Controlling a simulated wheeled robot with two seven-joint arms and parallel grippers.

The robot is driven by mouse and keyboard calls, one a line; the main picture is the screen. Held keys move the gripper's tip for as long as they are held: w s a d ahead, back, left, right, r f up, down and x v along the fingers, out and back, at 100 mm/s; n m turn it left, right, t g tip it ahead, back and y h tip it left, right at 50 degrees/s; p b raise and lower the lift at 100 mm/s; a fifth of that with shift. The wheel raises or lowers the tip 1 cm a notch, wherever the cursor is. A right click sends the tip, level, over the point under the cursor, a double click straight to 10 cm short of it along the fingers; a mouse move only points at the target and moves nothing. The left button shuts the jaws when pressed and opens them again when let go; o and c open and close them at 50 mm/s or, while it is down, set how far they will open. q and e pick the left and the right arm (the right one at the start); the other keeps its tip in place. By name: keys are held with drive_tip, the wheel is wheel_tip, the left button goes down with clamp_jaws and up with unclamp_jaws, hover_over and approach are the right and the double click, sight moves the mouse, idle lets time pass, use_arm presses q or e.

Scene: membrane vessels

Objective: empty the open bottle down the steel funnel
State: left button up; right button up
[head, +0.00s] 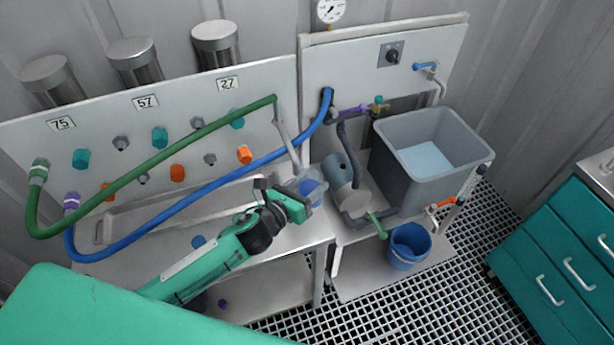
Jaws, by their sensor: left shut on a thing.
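My left gripper (294,203) is over the right end of the steel bench, shut on a clear bottle (313,187) with blue in its lower part. The gripper covers part of the bottle, so its mouth and exact tilt are hard to tell. I cannot make out the steel funnel clearly. A slanting grey pipe (289,143) comes down from the panel just behind the bottle. My right gripper is not in view.
A green hose (150,162) and a blue hose (180,193) cross the panel with numbered labels. Right of the bottle are a grey pump (340,170), a grey tank (392,170) with pale liquid and a blue bucket (408,249). Teal drawers (553,262) stand far right. The grated floor between is clear.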

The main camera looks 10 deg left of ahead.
use_arm(q)
drive_tip(key=shift+s+d+f+n+g+p, duration=0.3)
drive_tip(key=shift+f+n+g+p, duration=0.2)
drive_tip(key=shift+n, duration=0.2)
drive_tip(key=shift+s+d+f+n, duration=0.15)
drive_tip(key=shift+s+f+n, duration=0.1)
drive_tip(key=shift+n, duration=0.25)
drive_tip(key=shift+s+d+f+n+g+p, duration=0.2)
drive_tip(key=shift+d+n+g+p, duration=0.1)
drive_tip(key=shift+n+p, duration=0.45)
drive_tip(key=shift+s+d+f+n+g+h, duration=0.2)
drive_tip(key=shift+n+g, duration=0.1)
drive_tip(key=shift+n, duration=0.25)
drive_tip(key=shift+s+d+f+n+g+h, duration=0.15)
drive_tip(key=shift+n+g, duration=0.15)
drive_tip(key=shift+n, duration=0.2)
drive_tip(key=shift+r+n+g+p, duration=0.1)
drive_tip(key=shift+n+g+p, duration=0.25)
drive_tip(key=shift+n, duration=0.25)
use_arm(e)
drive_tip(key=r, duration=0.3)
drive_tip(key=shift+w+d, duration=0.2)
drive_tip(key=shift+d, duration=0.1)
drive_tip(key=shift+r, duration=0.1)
use_arm(q)
drive_tip(key=shift+s+p, duration=0.1)
drive_tip(key=shift+p, duration=0.2)
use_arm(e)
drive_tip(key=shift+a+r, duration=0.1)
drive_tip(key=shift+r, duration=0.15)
